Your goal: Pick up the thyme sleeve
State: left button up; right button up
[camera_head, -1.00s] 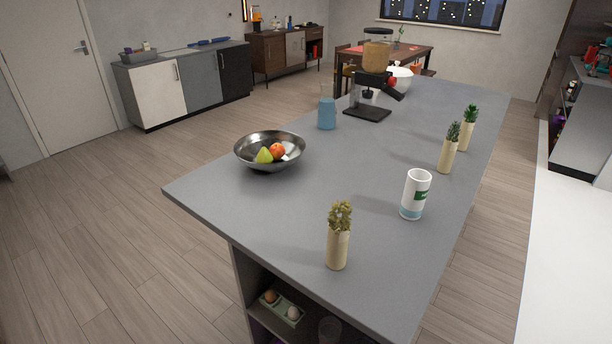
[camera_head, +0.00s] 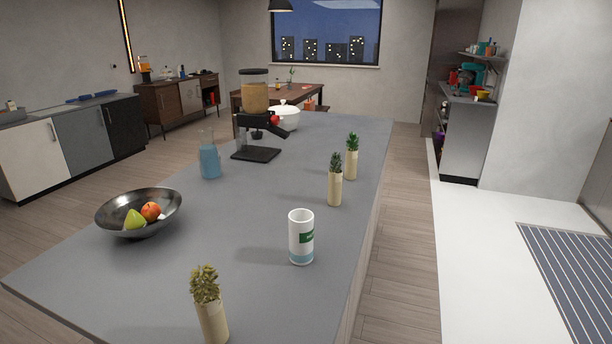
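Three cream sleeves with herbs stand upright on the grey island. The near sleeve (camera_head: 211,318) holds bushy yellow-green sprigs (camera_head: 205,284) and stands close to the front edge. A second sleeve (camera_head: 334,189) with dark green leaves stands farther back, right of the middle. Neither of my grippers is in view.
A white canister (camera_head: 301,237) stands between the near and far sleeves. A metal fruit bowl (camera_head: 139,213), a blue-filled flask (camera_head: 209,163), and a coffee grinder (camera_head: 254,110) stand on the island (camera_head: 235,215). A striped runner (camera_head: 575,275) lies at right.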

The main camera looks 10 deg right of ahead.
aim_at(335, 178)
jog(key=i+l+u, duration=0.2)
jog(key=l+u, duration=0.2)
jog(key=l, duration=0.15)
jog(key=i+l+u, duration=0.1)
jog(key=l+u, duration=0.75)
jog(key=l, duration=0.25)
